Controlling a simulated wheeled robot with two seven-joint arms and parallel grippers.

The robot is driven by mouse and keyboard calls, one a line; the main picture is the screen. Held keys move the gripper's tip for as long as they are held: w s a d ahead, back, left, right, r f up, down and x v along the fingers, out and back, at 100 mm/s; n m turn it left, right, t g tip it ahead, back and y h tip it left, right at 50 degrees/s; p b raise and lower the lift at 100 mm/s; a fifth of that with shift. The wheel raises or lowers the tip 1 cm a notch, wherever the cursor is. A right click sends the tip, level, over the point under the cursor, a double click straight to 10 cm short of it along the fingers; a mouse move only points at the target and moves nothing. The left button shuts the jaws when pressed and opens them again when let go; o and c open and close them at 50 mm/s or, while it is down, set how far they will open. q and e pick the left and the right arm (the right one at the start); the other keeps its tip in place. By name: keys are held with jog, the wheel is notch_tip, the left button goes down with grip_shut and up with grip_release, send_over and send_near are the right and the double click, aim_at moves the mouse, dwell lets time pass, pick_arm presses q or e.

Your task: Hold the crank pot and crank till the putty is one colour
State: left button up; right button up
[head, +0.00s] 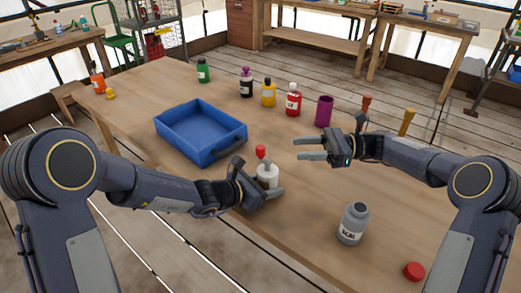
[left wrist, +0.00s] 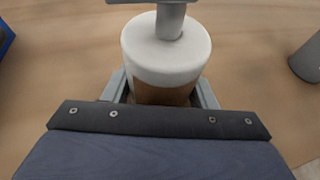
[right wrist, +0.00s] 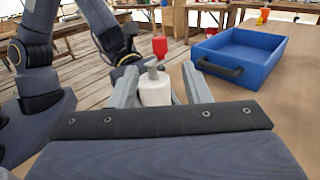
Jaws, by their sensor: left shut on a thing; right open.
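The crank pot (head: 268,176) is a small white pot with a grey crank and a red knob (head: 260,151) on top. It stands upright on the table near the front edge. In the left wrist view its white lid (left wrist: 165,55) and brown lower band sit between the fingers. My left gripper (head: 268,190) is shut around the pot's body. My right gripper (head: 312,149) is open and empty, above the table to the right of the pot. In the right wrist view the pot (right wrist: 154,90) and red knob (right wrist: 159,46) show beyond the open fingers. The putty inside is hidden.
A blue tray (head: 178,147) with a dark handle is left of the pot. A grey jar (head: 353,223) and a red cap (head: 414,271) are at the front right. Several bottles and a purple cup (head: 324,111) stand behind. The table between pot and jar is clear.

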aim_at(260, 150)
jog(key=a, duration=0.4)
jog(key=s+a, duration=0.1)
jog(key=a, duration=0.6)
jog(key=shift+s+a, duration=0.15)
jog(key=shift+a, duration=0.2)
grip_shut()
